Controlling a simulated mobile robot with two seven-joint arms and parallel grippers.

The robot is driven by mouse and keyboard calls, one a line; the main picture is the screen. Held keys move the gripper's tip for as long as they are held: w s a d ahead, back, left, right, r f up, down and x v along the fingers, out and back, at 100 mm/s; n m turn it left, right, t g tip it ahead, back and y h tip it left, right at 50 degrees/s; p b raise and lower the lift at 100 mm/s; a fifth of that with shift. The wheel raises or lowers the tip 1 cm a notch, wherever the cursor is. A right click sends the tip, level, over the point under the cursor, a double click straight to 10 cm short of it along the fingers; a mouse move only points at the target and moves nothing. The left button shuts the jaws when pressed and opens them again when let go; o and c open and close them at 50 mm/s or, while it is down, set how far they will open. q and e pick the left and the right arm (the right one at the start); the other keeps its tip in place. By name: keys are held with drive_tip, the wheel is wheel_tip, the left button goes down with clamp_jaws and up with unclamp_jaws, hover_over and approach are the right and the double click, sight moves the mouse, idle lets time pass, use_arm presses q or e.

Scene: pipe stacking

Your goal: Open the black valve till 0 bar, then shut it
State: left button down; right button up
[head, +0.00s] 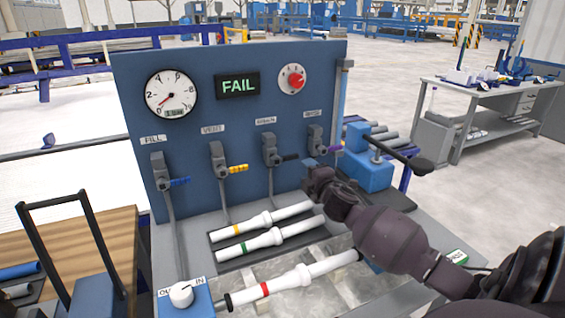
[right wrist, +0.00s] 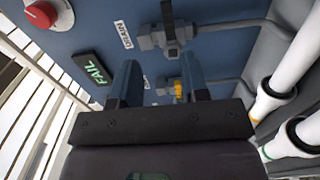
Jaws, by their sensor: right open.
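The black valve (head: 272,150) is on the upright blue panel, third from the left, with its black handle (head: 290,157) pointing right. In the right wrist view the valve body (right wrist: 165,37) is under the DRAIN label, beyond my fingers. My right gripper (head: 311,164) is close to the right of the black handle; in the right wrist view its jaws (right wrist: 160,80) are open with nothing clearly between them. The pressure gauge (head: 171,94) has a red needle pointing to the lower left, near the low end. My left gripper is not in view.
Blue (head: 180,182), yellow (head: 238,169) and purple (head: 335,148) valve handles share the panel. A display (head: 238,86) reads FAIL beside a red knob (head: 291,79). White pipes with yellow, green and red (head: 290,282) bands lie below. A white knob (head: 181,294) is at front left.

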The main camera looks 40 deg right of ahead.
sight(292, 158)
drive_tip(key=x, duration=0.3)
drive_tip(key=f+b+x, duration=0.1)
drive_tip(key=x, duration=0.6)
drive_tip(key=shift+f, duration=0.2)
drive_tip(key=shift+b+x, duration=0.35)
drive_tip(key=shift+x, duration=0.4)
drive_tip(key=shift+r, duration=0.1)
clamp_jaws()
